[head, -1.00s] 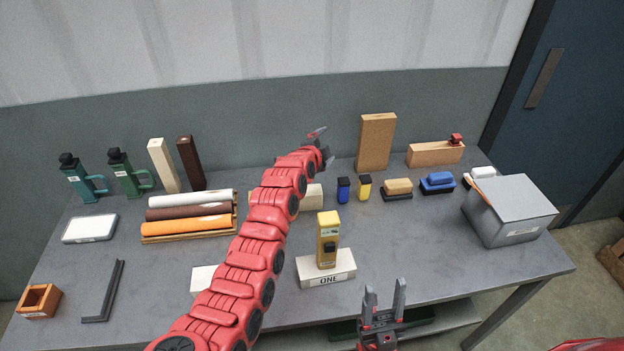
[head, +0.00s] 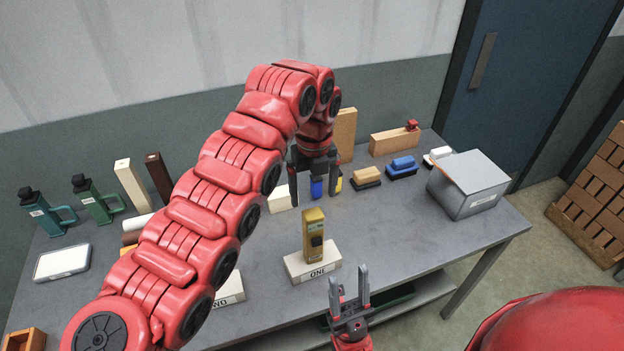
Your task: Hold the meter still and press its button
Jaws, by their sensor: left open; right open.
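A yellow meter (head: 312,230) with a dark part on its front stands upright on a white block (head: 297,264) labelled ONE, near the front of the table. My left gripper (head: 314,202) is open, points down and hangs above and behind the meter in the picture, with its fingers apart and nothing between them. My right gripper (head: 349,284) is open and empty, fingers pointing up, in front of the meter at the table's front edge. The meter's button is too small to make out surely. Neither gripper appears to touch the meter.
A second white labelled block (head: 230,288) is partly hidden behind my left arm. Blue and yellow small items, brushes (head: 402,167) and a grey box (head: 469,184) stand at the back right. Bottles (head: 94,200) stand at the left. The table (head: 400,240) right of the meter is clear.

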